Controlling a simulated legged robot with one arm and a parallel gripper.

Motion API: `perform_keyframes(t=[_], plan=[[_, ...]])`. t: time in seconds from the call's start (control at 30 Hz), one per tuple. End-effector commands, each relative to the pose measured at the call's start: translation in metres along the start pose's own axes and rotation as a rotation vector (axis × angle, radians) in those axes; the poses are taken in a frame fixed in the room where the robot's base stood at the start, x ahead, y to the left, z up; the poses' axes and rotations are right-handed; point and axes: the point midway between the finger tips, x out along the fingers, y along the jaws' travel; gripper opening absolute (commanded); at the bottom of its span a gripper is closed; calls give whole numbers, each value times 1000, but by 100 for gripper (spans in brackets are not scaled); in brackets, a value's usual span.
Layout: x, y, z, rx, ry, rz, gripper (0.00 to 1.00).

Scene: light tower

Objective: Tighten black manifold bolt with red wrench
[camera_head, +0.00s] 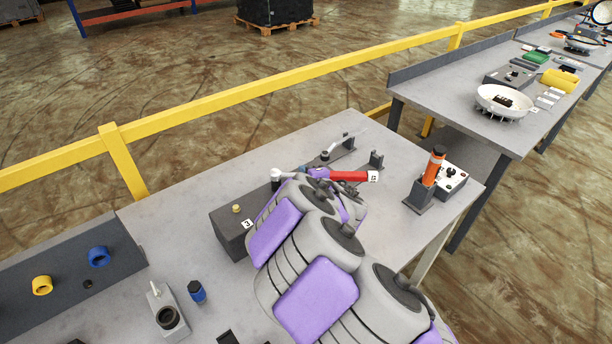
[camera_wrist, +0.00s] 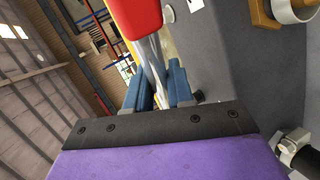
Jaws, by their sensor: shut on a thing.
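The red wrench (camera_head: 350,176) lies level above the bench in the head view, its silver head at the left by the black bolt (camera_head: 276,184) on the dark grey manifold (camera_head: 229,237). My gripper (camera_head: 318,173) is shut on the wrench's silver shaft. In the wrist view the red handle (camera_wrist: 138,17) is at the top and the shaft runs between the blue fingers of my gripper (camera_wrist: 156,84). My arm covers part of the manifold. I cannot tell whether the wrench head is around the bolt or just above it.
A yellow bolt (camera_head: 236,208) stands on the manifold's near end. An orange-handled tool (camera_head: 433,166) stands in a holder to the right, beside a grey box (camera_head: 451,181). A blue-capped piece (camera_head: 197,291) stands on the bench at front left. A yellow rail (camera_head: 300,72) runs behind.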

Motion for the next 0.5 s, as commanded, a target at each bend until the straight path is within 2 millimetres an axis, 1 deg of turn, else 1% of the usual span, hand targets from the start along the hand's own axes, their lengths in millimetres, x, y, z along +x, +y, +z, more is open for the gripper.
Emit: perform_keyframes(t=[0.17, 0.5], plan=[[0, 1, 0, 2, -1, 2, 0], [5, -1, -16, -11, -6, -3, 0]])
